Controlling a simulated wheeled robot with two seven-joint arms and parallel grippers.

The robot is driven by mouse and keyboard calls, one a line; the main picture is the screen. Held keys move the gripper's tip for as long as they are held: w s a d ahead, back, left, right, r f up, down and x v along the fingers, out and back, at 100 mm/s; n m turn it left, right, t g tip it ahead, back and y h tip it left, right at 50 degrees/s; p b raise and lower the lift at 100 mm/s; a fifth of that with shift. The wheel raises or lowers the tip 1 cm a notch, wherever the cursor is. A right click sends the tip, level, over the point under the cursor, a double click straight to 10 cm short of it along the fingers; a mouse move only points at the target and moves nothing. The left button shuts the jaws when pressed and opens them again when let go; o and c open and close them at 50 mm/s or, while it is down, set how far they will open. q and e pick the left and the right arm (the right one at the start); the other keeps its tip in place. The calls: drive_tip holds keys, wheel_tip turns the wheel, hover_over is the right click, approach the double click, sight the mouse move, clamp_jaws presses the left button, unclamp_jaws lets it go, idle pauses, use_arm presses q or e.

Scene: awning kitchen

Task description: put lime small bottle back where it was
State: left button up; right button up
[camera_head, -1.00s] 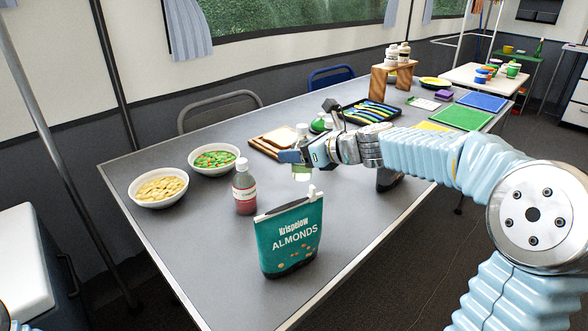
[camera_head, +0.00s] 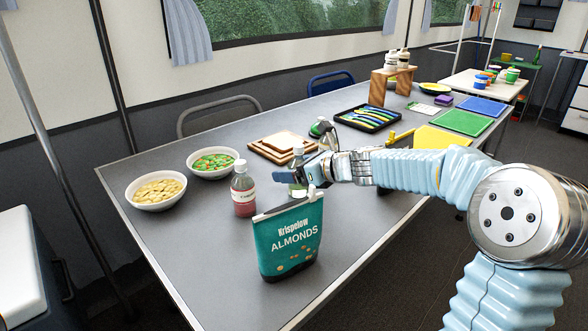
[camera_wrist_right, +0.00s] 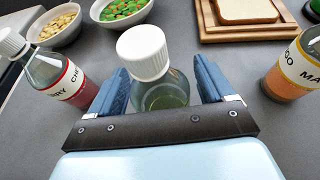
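The lime small bottle (camera_head: 298,152) has a white cap and pale green contents. It stands upright behind the almond pouch, which hides its lower part in the head view. In the right wrist view the lime bottle (camera_wrist_right: 146,55) is between the two blue fingers of my right gripper (camera_wrist_right: 162,88), which sit close against its sides. My right gripper (camera_head: 297,176) is shut on the bottle, low over the table. Whether the bottle's base touches the table is hidden. My left gripper is not in view.
The almond pouch (camera_head: 288,240) stands in front of the gripper. A red cherry bottle (camera_head: 244,190) is to the left, and a mango bottle (camera_wrist_right: 293,70) to the right in the wrist view. Two bowls (camera_head: 156,190) (camera_head: 212,162) and a bread board (camera_head: 268,156) lie behind. The table's left front is clear.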

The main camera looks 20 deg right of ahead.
drive_tip(key=shift+r, duration=0.3)
drive_tip(key=p+v, duration=0.1)
drive_tip(key=v, duration=1.1)
drive_tip(key=shift+f, duration=0.2)
